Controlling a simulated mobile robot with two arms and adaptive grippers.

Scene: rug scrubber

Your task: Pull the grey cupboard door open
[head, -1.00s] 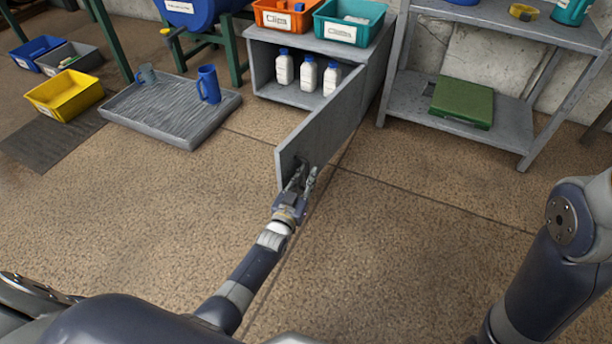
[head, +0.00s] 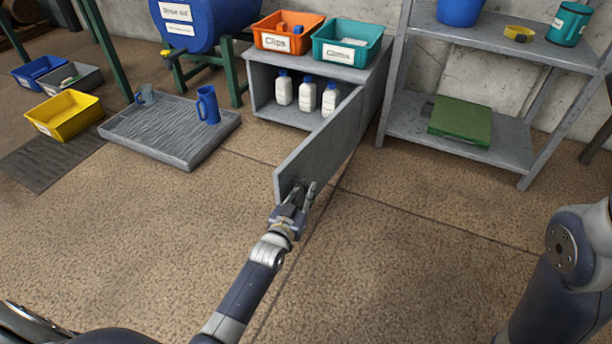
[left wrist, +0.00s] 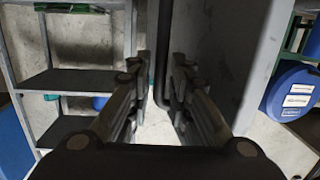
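The grey cupboard (head: 376,78) stands at the back with its door (head: 318,150) swung wide open toward me, hinged on its right side. White bottles (head: 307,97) with blue caps show inside. My left gripper (head: 304,190) is at the free end of the door, on its right-hand face in the head view. In the left wrist view the two fingers (left wrist: 161,88) are apart, with the dark upright handle bar (left wrist: 161,45) between them and a gap beside the left finger. The grey door panel (left wrist: 222,50) is just right of the bar. My right gripper is not in view.
An orange bin (head: 287,39) and a teal bin (head: 345,52) sit on the cupboard. A grey shelf unit (head: 400,128) stands to its right. A grey tray (head: 160,140) with a blue jug (head: 208,106) lies to the left. The floor around the door is clear.

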